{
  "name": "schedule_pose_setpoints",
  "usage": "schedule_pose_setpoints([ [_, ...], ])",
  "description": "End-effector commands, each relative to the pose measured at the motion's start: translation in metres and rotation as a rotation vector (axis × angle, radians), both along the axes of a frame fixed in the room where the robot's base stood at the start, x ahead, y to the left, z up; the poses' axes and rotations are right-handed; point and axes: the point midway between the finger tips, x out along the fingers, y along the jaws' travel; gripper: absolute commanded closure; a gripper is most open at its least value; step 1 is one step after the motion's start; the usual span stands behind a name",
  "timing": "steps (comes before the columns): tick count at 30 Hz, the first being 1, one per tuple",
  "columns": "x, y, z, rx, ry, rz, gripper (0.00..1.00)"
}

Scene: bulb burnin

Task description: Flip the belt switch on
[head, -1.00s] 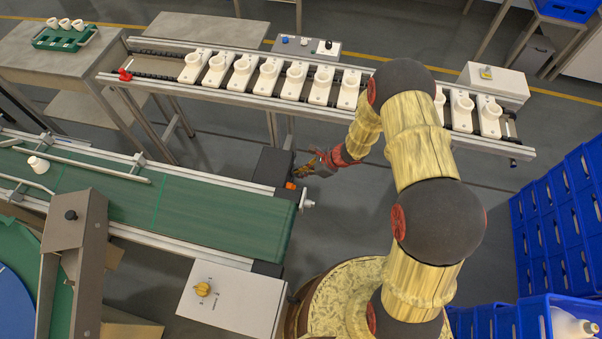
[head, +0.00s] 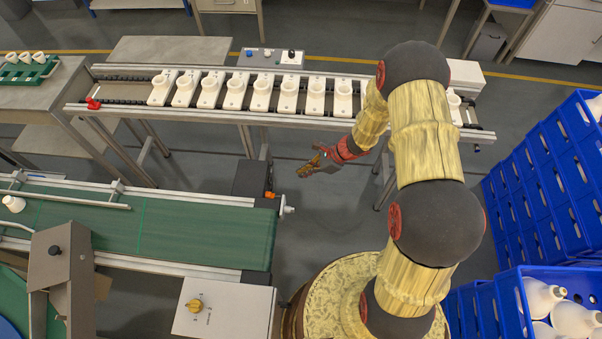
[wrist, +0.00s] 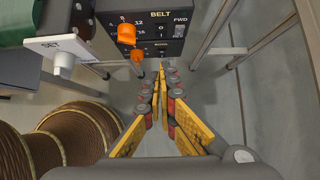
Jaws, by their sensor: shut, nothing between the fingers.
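A black control panel (wrist: 158,42) marked BELT faces my wrist camera, with an orange knob (wrist: 126,34) on its left. A small switch (wrist: 179,33) sits under the FWD mark; its position is too small to tell. A second orange part (wrist: 137,56) is lower on the panel. In the head view the dark panel box (head: 250,178) stands at the right end of the green conveyor (head: 180,225). My gripper (head: 308,166) is right of that box, apart from it. In the wrist view my gripper (wrist: 164,72) is shut and empty, its tips below the panel.
A white box with a yellow knob (head: 195,306) is in front of the conveyor. Behind is a rail line with several white holders (head: 235,92). Blue crates (head: 530,165) stand at the right. A white piece marked SET (wrist: 58,46) is left of the panel.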

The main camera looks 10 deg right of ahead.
Motion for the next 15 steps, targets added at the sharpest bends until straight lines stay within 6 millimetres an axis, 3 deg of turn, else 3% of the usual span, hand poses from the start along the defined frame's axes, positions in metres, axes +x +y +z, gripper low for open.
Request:
schedule_pose_setpoints([
  [15,0.000,-0.004,-0.012,-0.004,-0.003,0.000,1.00],
])
